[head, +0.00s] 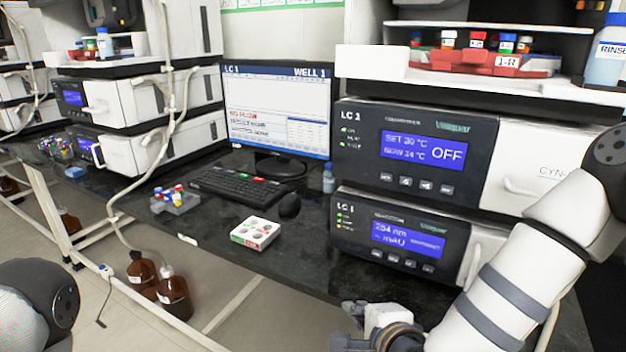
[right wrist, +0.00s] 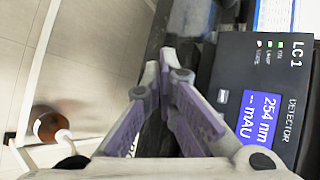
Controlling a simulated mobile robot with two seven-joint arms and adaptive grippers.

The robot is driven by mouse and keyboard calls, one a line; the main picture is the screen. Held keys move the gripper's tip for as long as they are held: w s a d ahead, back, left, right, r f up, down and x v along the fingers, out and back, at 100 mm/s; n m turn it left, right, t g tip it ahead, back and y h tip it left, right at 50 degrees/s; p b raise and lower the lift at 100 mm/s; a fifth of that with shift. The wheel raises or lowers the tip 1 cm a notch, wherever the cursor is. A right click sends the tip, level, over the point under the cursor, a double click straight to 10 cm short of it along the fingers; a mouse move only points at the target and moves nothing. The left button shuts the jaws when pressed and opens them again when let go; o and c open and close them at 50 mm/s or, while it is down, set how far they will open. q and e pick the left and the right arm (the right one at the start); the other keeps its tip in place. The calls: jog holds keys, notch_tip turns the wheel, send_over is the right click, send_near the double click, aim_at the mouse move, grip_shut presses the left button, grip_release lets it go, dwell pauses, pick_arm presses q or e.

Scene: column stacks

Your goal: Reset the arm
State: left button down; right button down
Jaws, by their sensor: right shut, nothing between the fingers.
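My right arm (head: 510,275) comes in from the right in the head view, bent down in front of the instrument stack. My right gripper (right wrist: 160,80) shows in the right wrist view with its fingers together and nothing between them. In the head view its fingers are cut off or hidden at the bottom edge; only the wrist part (head: 385,325) shows. The gripper is near the bench's front edge, beside the lower LC 1 detector (head: 400,243), which reads 254 nm. Part of my left arm (head: 40,305) shows at the lower left of the head view; its gripper is not in view.
The dark bench (head: 310,235) holds a small white box (head: 255,234), a mouse (head: 289,206), a keyboard (head: 240,187), a monitor (head: 278,110) and a grey vial rack (head: 175,203). Brown bottles (head: 174,297) stand on the floor. A column oven (head: 415,150) sits above the detector.

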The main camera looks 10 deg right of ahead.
jog(key=s+f+n+g, duration=0.5)
jog(key=s+f+n, duration=0.2)
jog(key=s+f, duration=0.55)
jog(key=s+d+f+n+g, duration=0.1)
jog(key=s+d+n+g, duration=0.2)
jog(key=s, duration=0.6)
jog(key=s+d+f+n+g+h, duration=0.1)
jog(key=s+d+f+n+g, duration=0.1)
jog(key=s, duration=0.7)
jog(key=s+d+f+n+g, duration=0.1)
jog(key=s+d+n+g, duration=0.2)
jog(key=s, duration=0.6)
jog(key=d+n, duration=0.1)
jog(key=n, duration=0.1)
jog(key=shift+d+f+n+g+h, duration=0.35)
jog(key=shift+f+n+g+h, duration=0.05)
